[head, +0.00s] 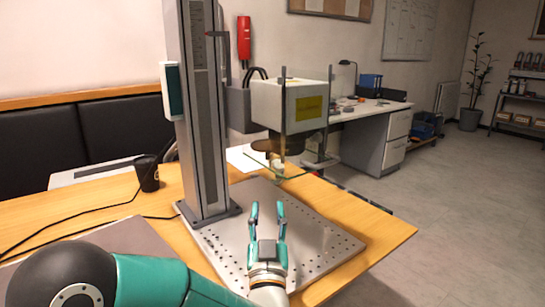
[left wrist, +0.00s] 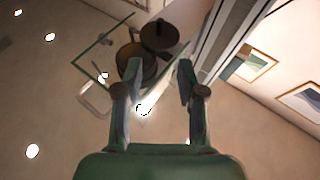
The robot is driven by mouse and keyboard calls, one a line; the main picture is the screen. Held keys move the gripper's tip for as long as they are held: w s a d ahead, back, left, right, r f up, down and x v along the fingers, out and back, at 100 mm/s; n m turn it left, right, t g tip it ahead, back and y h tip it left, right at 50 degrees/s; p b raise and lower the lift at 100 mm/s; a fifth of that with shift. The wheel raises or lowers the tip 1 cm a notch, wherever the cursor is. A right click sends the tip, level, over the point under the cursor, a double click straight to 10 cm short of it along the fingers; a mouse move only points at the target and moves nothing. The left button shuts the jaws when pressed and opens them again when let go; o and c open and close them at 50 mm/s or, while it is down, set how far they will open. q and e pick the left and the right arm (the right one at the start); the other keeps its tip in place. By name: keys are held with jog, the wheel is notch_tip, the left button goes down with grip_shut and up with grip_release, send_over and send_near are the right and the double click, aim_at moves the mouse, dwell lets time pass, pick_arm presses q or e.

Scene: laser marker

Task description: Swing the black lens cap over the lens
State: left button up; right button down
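The laser head (head: 289,106) is a pale box on the grey column, with a dark lens part (head: 271,146) under it. In the left wrist view, looking up, two dark round parts show close together: one with a knob in its middle, which looks like the black lens cap (left wrist: 160,36), and a ring-like one that looks like the lens (left wrist: 136,62). The cap appears beside the lens, not over it. My left gripper (head: 267,207) is open and empty, pointing up above the metal plate below the laser head; its fingers also show in the wrist view (left wrist: 154,85). My right gripper is not in view.
A clear green-edged guard (head: 297,160) hangs around the lens area. The grey column (head: 204,120) stands left of my gripper. The perforated metal plate (head: 320,247) is bare around it. A black cup (head: 147,174) and cables lie on the wooden table at left.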

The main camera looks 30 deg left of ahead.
pick_arm(q)
jog(key=p+x, duration=0.1)
jog(key=x, duration=1.5)
jog(key=shift+p, duration=0.3)
jog(key=shift+r, duration=0.1)
grip_shut()
